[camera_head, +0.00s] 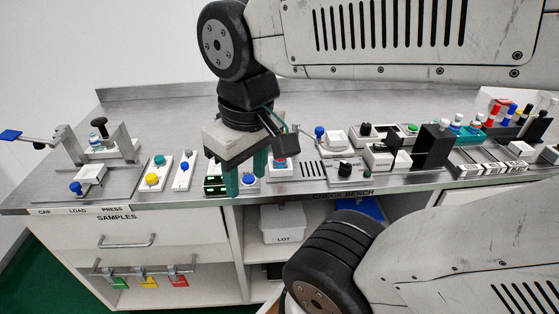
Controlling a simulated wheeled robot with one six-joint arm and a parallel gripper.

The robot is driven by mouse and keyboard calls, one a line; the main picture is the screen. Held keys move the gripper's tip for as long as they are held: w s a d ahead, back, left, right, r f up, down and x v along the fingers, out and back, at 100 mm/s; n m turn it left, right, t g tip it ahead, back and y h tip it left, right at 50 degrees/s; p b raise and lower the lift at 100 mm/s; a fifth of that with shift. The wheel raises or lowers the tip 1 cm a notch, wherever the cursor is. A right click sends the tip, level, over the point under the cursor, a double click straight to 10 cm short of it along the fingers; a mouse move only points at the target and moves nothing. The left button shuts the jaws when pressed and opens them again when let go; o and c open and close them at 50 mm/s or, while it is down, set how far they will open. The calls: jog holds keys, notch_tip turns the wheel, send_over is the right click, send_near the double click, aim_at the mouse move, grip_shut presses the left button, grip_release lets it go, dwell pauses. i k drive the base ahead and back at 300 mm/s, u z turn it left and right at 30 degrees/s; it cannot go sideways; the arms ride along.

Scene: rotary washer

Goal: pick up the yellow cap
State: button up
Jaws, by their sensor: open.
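A round yellow cap (152,180) sits on the near end of a narrow white plate (148,188) on the left part of the steel bench. A teal-green round piece (160,160) sits at the far end of the same plate. My gripper (246,178) points down over the bench to the right of the yellow cap, apart from it. Its two teal fingers are spread, and no held object shows between them. They partly hide a small white holder with a blue piece (248,178) behind them. The height of the fingertips above the bench is unclear.
A white plate with a blue knob (184,166) stands between the yellow cap and my gripper. A press-like fixture (100,145) stands at the far left. Several small devices and a black upright block (432,146) crowd the right. The back of the bench is mostly clear.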

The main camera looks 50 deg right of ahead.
aim_at(151, 179)
jog(key=z, duration=0.55)
jog(key=k, duration=1.25)
jog(key=u, duration=0.2)
jog(key=i, duration=0.5)
jog(key=u, duration=0.7)
jog(key=i, duration=0.75)
jog(key=z, duration=0.6)
jog(key=i, duration=0.5)
jog(key=z, duration=0.55)
